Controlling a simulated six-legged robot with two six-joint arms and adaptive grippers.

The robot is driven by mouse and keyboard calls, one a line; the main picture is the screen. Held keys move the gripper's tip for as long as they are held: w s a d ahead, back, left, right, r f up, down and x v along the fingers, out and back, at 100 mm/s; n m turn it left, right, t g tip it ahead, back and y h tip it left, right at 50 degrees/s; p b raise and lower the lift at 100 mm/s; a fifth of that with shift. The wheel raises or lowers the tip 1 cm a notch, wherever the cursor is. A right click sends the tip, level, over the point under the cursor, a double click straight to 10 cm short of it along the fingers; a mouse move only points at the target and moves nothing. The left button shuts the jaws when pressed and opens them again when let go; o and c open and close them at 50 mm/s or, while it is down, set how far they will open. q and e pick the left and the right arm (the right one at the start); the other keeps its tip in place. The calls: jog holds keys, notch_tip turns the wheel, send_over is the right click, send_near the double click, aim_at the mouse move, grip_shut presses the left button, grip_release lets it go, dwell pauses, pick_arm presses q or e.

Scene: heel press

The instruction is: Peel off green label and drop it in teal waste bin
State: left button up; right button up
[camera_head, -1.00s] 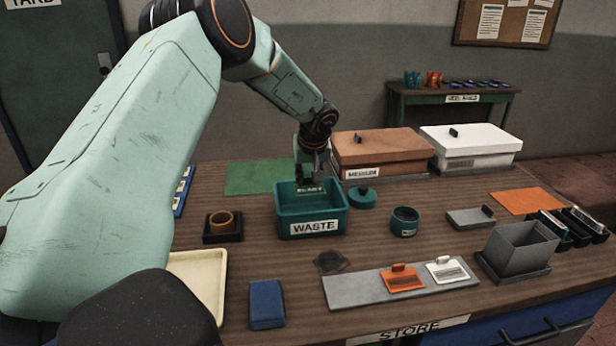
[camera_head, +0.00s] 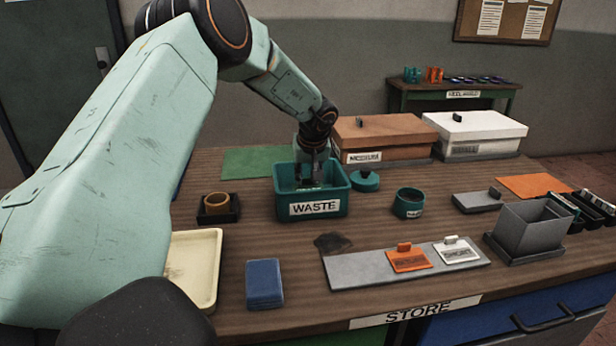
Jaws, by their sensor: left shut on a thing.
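The teal waste bin (camera_head: 313,208), marked WASTE, stands on the table left of the middle. My left gripper (camera_head: 309,183) points down into the bin's opening, its fingertips below the rim. It is shut on the green label (camera_head: 307,186), of which only a small dark part shows inside the bin. The bin's front wall hides what is lower down. My right gripper does not show.
A teal round lid (camera_head: 365,181) and a teal pot (camera_head: 408,202) stand right of the bin. A brown box (camera_head: 385,139) is behind. A black holder with an orange-brown ring (camera_head: 218,206) is on the left. A grey strip with orange and white tags (camera_head: 360,272) lies in front.

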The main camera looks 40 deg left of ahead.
pick_arm(q)
jog(key=o, duration=0.8)
jog(key=shift+o, duration=0.2)
jog(key=o, duration=0.5)
jog(key=shift+d+r, duration=0.1)
jog(key=shift+c, duration=0.2)
notch_tip(320, 180, up, 7)
jog(key=p, duration=0.9)
